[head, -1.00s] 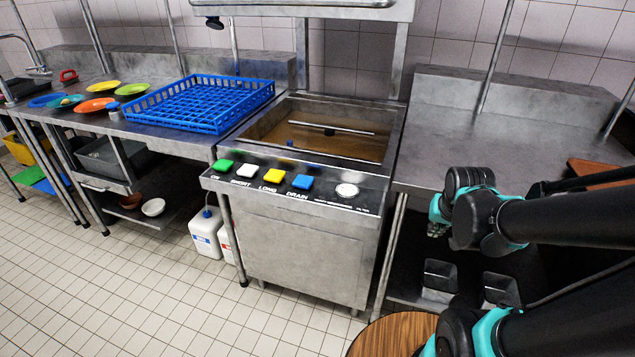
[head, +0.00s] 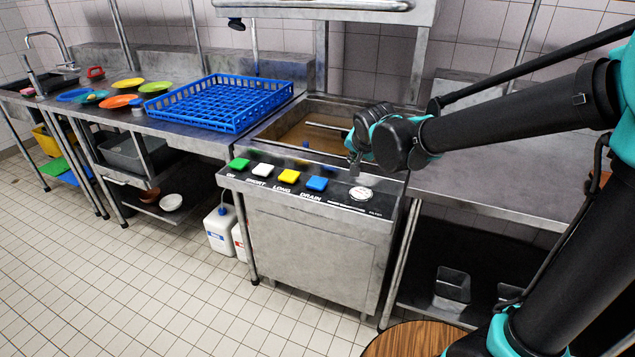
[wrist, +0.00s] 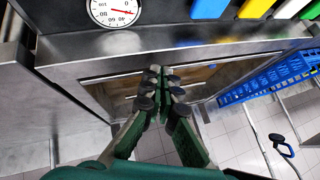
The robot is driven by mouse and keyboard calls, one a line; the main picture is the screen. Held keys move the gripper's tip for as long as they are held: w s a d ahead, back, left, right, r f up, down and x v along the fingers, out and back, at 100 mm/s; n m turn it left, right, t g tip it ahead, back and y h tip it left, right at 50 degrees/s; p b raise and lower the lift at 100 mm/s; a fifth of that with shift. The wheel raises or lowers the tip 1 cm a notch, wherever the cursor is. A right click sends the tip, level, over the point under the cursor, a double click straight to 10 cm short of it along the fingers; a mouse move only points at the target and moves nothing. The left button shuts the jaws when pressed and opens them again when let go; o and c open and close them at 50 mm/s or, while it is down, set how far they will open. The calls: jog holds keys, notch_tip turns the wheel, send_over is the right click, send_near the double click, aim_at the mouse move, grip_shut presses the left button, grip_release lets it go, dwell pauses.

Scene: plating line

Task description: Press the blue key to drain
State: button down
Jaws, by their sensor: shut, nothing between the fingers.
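The blue key (head: 317,184) sits on the front panel of the steel dishwasher (head: 310,250), at the right end of a row of coloured keys, above the label DRAIN. In the wrist view the blue key (wrist: 209,8) is at the top edge. My gripper (head: 354,166) is above the right part of the panel, to the right of the blue key and apart from it. In the wrist view my gripper's fingers (wrist: 158,85) are together and empty.
Green (head: 239,164), white (head: 262,170) and yellow (head: 288,176) keys stand left of the blue key. A round gauge (head: 361,193) is to its right. The open tank (head: 285,130) holds brownish water. A blue rack (head: 222,103) rests on the left counter.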

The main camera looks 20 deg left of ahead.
notch_tip(320, 180, up, 2)
jog(key=r+y, duration=0.1)
send_over(318, 183)
jog(key=shift+f, duration=0.25)
jog(key=shift+w+f, duration=0.1)
jog(key=shift+f, duration=4.3)
jog(key=shift+f, duration=0.1)
jog(key=shift+f, duration=0.3)
jog(key=shift+f, duration=0.55)
jog(key=shift+r, duration=0.95)
